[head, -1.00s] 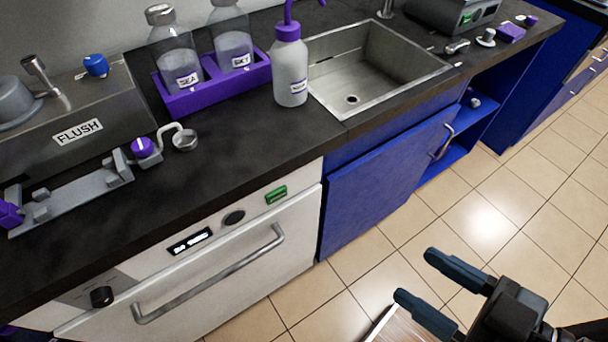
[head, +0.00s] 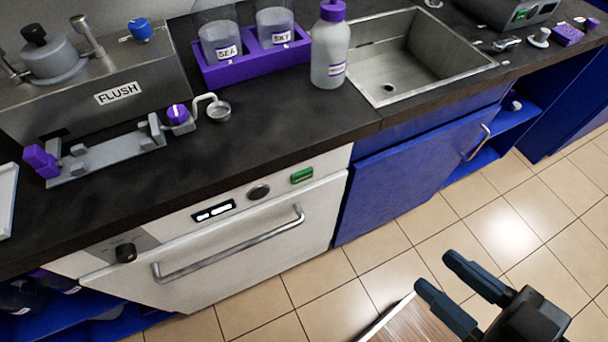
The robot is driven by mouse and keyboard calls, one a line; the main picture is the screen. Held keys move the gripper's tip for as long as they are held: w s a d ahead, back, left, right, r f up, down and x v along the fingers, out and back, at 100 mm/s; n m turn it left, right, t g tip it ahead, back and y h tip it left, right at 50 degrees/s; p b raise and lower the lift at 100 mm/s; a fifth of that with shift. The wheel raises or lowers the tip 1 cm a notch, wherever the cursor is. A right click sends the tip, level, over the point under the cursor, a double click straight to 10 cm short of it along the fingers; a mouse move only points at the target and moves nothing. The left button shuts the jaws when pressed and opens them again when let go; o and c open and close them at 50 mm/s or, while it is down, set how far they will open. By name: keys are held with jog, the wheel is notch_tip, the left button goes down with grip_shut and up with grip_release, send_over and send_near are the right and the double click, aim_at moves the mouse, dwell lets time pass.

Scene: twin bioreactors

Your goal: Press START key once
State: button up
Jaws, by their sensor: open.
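A green key (head: 302,175), probably the START key, sits at the upper right of the white oven-like front panel (head: 240,248) under the counter; its lettering is too small to read. Left of it are a dark round button (head: 258,192) and a small lit display (head: 213,211). My gripper (head: 447,274) is at the lower right over the floor. Its two dark fingers are apart with nothing between them. It is well to the right of and apart from the green key.
A horizontal bar handle (head: 230,247) sticks out below the key. The black counter (head: 290,130) overhangs above, carrying a FLUSH unit (head: 118,93), a purple bottle rack (head: 255,65) and a wash bottle (head: 330,50). A blue cabinet (head: 410,180) stands right. Tiled floor (head: 500,225) is open.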

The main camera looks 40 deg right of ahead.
grip_shut()
dwell(1.4)
